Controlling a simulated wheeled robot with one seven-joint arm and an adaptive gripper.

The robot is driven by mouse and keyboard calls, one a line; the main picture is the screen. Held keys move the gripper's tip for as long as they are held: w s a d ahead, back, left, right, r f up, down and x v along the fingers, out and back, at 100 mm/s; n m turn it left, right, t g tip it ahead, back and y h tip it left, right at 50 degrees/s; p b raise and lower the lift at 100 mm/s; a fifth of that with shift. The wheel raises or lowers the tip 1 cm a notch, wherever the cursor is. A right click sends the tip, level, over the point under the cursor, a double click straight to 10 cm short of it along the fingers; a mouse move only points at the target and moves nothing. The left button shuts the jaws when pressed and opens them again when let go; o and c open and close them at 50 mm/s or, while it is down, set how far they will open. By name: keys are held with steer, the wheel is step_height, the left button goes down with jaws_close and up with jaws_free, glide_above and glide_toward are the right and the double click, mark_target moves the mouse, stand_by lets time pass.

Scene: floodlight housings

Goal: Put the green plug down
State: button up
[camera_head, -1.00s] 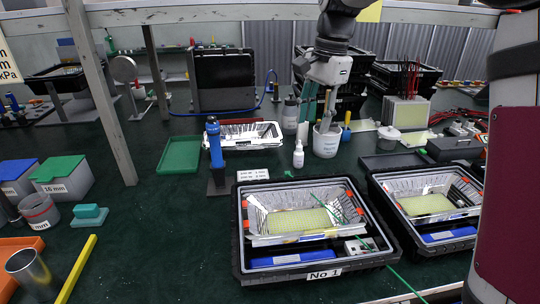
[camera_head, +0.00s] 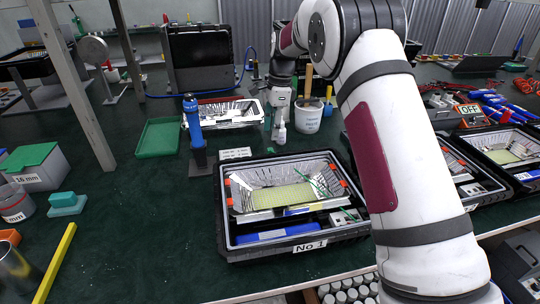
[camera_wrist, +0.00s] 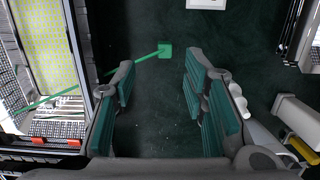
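The green plug (camera_wrist: 165,50) is a small square block on the end of a thin green cord (camera_wrist: 90,82). In the wrist view it shows against the dark green bench, ahead of my fingertips and between their lines. The cord runs left over the rim of the No 1 case (camera_head: 233,249) into the floodlight housing (camera_wrist: 52,45). My gripper (camera_wrist: 158,82) is open, with nothing between its teal pads.
A blue-topped post (camera_head: 194,125), a green tray (camera_head: 159,137) and a foil-lined housing (camera_head: 229,112) are to the left. More cases stand right, partly behind my arm.

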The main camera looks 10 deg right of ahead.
mark_target(270, 149)
steer(key=shift+w+a+f+b, duration=0.1)
steer(key=shift+f+b, duration=0.05)
steer(key=shift+f, duration=1.15)
steer(key=shift+w+a+f+b, duration=0.15)
steer(key=shift+f, duration=1.1)
steer(key=shift+w+a+f+b, duration=0.1)
steer(key=shift+f+b, duration=0.05)
steer(key=shift+f, duration=1.15)
jaws_close()
